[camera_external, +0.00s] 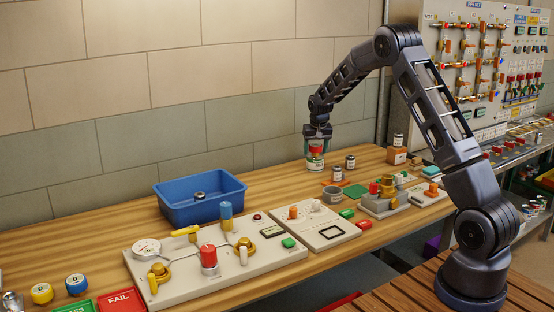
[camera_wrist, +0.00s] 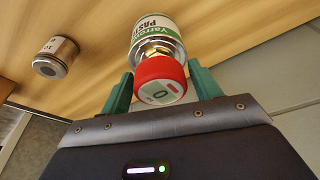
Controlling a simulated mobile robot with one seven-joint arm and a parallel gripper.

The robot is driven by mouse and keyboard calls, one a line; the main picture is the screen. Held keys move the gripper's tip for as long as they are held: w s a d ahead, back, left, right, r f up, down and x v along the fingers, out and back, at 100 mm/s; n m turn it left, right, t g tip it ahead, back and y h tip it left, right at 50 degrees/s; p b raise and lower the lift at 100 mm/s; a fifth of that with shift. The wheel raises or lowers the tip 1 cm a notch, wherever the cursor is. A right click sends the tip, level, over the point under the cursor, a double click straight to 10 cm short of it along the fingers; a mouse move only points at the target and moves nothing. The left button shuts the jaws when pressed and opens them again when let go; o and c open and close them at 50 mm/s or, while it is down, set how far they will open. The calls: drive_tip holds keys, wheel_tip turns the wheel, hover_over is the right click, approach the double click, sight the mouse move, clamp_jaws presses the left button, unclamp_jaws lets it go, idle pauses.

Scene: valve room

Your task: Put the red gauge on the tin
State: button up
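The red gauge (camera_wrist: 160,80) has a round dial facing the wrist camera and a brass fitting on its far side. The tin (camera_wrist: 158,32) has a white and green label and is directly beyond the brass fitting. The fitting is at the tin's top; I cannot tell whether it bears on it. In the external view, my gripper (camera_external: 317,143) is right above the tin (camera_external: 315,163), near the back of the bench, and mostly hides the gauge.
A grey labelled can (camera_wrist: 57,57) stands beside the tin; small cans (camera_external: 350,162) also show in the external view. A blue bin (camera_external: 200,213) is to the left. Panels with valves and knobs (camera_external: 215,255) lie in front. The wall is close behind.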

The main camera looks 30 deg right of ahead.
drive_tip(key=shift+o, duration=0.5)
drive_tip(key=shift+r, duration=0.25)
drive_tip(key=v, duration=1.2)
drive_tip(key=s+a+r+n, duration=0.1)
drive_tip(key=s+a+r, duration=0.1)
drive_tip(key=s+r, duration=1.05)
drive_tip(key=s+a+r+n+t+y, duration=0.1)
drive_tip(key=s+a+r, duration=0.15)
drive_tip(key=s, duration=1.25)
drive_tip(key=s+a+r+n, duration=0.1)
drive_tip(key=s+a+r, duration=0.15)
drive_tip(key=s, duration=1.15)
drive_tip(key=s+f, duration=0.2)
drive_tip(key=s, duration=0.5)
drive_tip(key=s+f+n, duration=0.1)
drive_tip(key=s+f, duration=0.1)
drive_tip(key=s, duration=0.6)
drive_tip(key=shift+a+f+n+t, duration=0.25)
drive_tip(key=shift+a+n+t, duration=0.05)
drive_tip(key=shift+a, duration=0.15)
